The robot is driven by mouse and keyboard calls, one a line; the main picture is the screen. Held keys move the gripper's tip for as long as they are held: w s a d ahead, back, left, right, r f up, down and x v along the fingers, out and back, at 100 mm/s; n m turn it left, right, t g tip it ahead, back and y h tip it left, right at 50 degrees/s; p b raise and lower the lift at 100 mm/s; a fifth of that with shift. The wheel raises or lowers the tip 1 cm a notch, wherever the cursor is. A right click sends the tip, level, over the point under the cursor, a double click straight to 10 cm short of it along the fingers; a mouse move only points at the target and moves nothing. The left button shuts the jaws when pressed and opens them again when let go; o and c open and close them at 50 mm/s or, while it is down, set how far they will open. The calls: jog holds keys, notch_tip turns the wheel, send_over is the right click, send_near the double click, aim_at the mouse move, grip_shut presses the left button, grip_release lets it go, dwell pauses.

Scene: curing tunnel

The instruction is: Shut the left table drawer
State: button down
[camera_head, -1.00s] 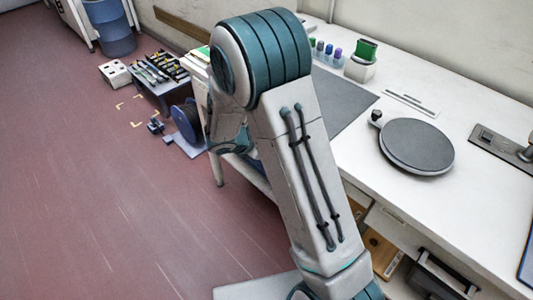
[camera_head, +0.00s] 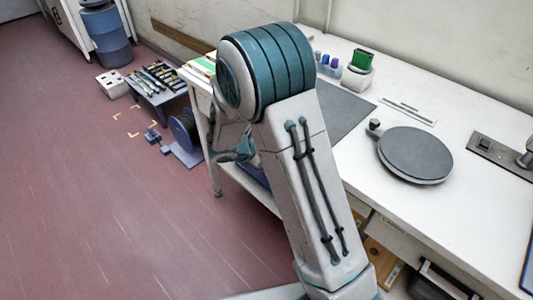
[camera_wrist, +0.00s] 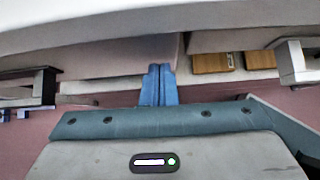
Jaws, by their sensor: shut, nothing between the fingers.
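The white table (camera_head: 455,200) runs along the right of the head view. How far that drawer stands out is not clear.
Wooden boxes (camera_wrist: 212,62) sit under the table to the right of the fingers. A grey bracket-like part (camera_wrist: 295,62) juts out at the right, and a dark one (camera_wrist: 30,88) at the left. A round dark plate (camera_head: 415,155) is on the tabletop. Red floor is open at left.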

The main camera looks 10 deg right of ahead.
jog(key=a+f+p+v, duration=0.1)
jog(key=v, duration=1.1)
jog(key=shift+s+a+f, duration=0.2)
jog(key=shift+s+a, duration=0.2)
jog(key=shift+s, duration=0.05)
jog(key=s+d+r+m+g+y+p, duration=0.1)
jog(key=s+d+r+m+y+p, duration=0.2)
jog(key=s+r+m, duration=0.6)
jog(key=s+d+r+m+g+y+p, duration=0.1)
jog(key=s+d+r+m+y+p, duration=0.3)
jog(key=m, duration=1.2)
jog(key=s+d+r, duration=0.4)
jog(key=s+r, duration=0.1)
jog(key=s, duration=0.1)
jog(key=shift+d+y, duration=0.2)
jog(key=shift+y, duration=0.1)
jog(key=shift+s+d, duration=0.15)
